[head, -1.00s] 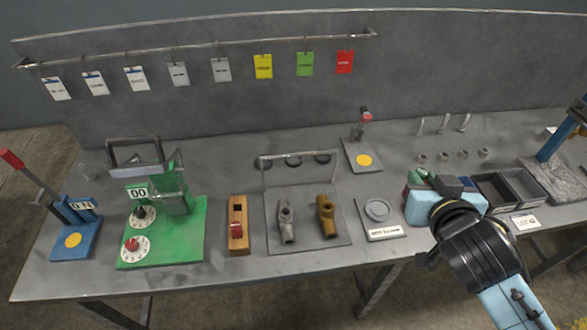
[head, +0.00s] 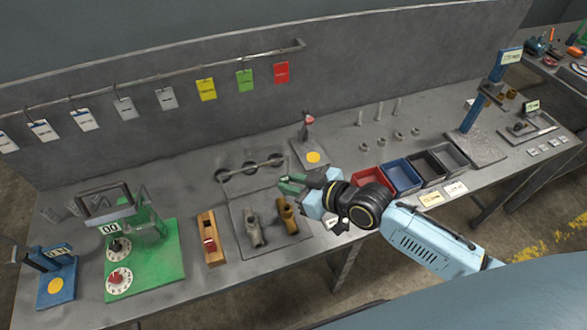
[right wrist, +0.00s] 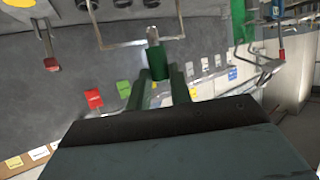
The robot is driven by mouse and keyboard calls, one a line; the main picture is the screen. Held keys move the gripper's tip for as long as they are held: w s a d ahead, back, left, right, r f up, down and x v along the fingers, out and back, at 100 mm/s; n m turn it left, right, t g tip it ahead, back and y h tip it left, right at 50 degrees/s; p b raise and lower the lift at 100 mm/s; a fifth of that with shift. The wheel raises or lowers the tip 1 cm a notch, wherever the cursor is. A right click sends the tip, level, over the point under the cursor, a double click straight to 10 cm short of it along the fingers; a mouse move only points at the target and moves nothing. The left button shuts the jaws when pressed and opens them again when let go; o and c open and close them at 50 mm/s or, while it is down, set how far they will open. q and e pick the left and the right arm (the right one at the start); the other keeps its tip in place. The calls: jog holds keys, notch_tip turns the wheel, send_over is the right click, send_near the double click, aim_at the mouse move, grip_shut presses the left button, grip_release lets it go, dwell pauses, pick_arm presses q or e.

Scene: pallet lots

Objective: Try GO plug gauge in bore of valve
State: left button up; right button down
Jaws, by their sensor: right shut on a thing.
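My right gripper (head: 292,184) is shut on the plug gauge, which has a green handle (right wrist: 157,62) and a grey metal tip in the right wrist view. The gripper holds it above the bench, just behind and right of the valves; in the head view the gauge is hard to tell from the fingers. A grey valve (head: 254,230) and a brass-brown valve (head: 286,213) lie side by side on a grey plate (head: 271,246). The tip is apart from both valves. I cannot tell which end of the gauge is GO. My left gripper is not in view.
A wooden block with a red part (head: 211,240) and a green dial fixture (head: 150,275) stand left of the valves. A wire frame (head: 250,170) stands behind them. Red, blue and dark bins (head: 402,177) sit right. Coloured tags hang from a rail (head: 150,85).

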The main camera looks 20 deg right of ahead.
jog(key=shift+w+d, duration=0.1)
jog(key=shift+d, duration=0.05)
dwell(0.5)
notch_tip(320, 180, down, 6)
jog(key=b, duration=0.4)
jog(key=shift+r+p, duration=0.1)
jog(key=shift+p, duration=0.2)
dwell(1.7)
jog(key=shift+f+b, duration=1.2)
jog(key=shift+f, duration=0.4)
jog(key=shift+r, duration=0.1)
